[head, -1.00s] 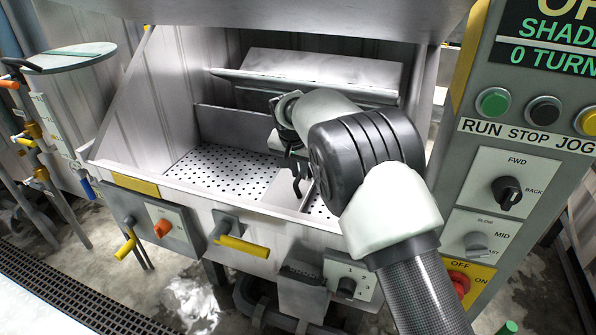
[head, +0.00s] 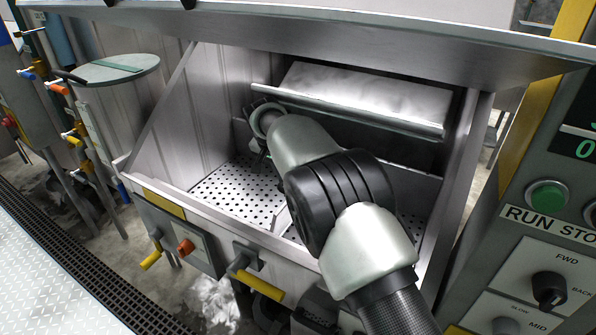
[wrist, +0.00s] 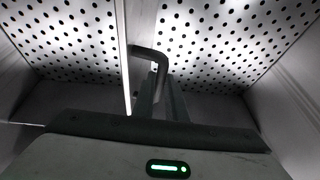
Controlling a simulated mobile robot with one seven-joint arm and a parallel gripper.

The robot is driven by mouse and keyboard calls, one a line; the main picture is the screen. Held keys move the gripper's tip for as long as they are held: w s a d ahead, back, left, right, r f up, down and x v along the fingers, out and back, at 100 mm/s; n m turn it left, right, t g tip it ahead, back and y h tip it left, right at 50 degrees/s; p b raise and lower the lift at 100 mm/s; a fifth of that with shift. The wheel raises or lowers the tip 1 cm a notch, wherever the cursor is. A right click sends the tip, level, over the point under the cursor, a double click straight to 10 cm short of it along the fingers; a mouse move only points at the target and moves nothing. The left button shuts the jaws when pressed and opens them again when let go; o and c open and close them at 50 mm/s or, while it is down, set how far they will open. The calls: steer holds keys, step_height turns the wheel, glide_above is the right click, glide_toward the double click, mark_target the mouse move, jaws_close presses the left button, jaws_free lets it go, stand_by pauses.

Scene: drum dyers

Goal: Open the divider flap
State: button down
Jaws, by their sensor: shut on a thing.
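The divider flap (wrist: 125,60) shows in the wrist view as a thin pale plate seen nearly edge-on, between two perforated floor panels. A dark bent handle (wrist: 148,52) stands at its side. My gripper (wrist: 162,98) is shut on this handle, close beside the plate. In the head view, part of the divider (head: 283,217) shows low in the trough. My arm covers much of it there, and my fingers are mostly hidden behind the wrist. How far the flap is tilted is hard to tell.
The steel trough (head: 230,228) has a perforated floor (head: 238,192) and a raised front rim. A sloped metal panel (head: 365,95) hangs at the back, above my wrist. Yellow-handled levers (head: 240,270) stick out in front. A control panel (head: 545,240) stands at the right.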

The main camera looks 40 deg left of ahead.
steer(key=shift+s+a+f+p, duration=0.35)
steer(key=shift+a+f, duration=0.15)
steer(key=shift+f, duration=0.3)
steer(key=c, duration=1.8)
jaws_free()
steer(key=shift+o, duration=0.2)
steer(key=shift+w+a+r, duration=0.1)
steer(key=v, duration=1.2)
steer(key=shift+r, duration=0.15)
steer(key=shift+w, duration=0.1)
